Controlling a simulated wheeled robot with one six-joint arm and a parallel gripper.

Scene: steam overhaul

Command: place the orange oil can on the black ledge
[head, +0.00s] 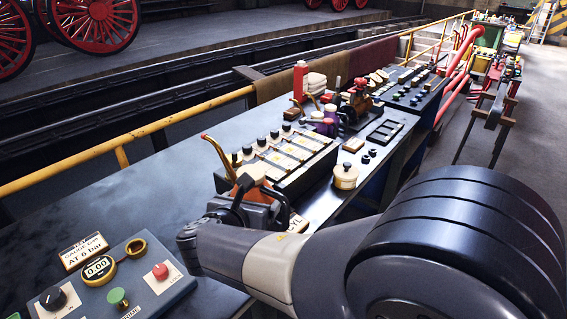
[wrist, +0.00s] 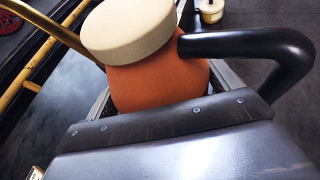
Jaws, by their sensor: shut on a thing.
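I cannot tell for sure which dark surface is the black ledge.
The card rack (head: 285,160) with black knobs stands close behind the can. A cream round pot (head: 345,177) is to its right. A control panel (head: 115,283) with a gauge and buttons is at front left. A yellow rail (head: 190,113) runs along the far edge. The left bench top is clear.

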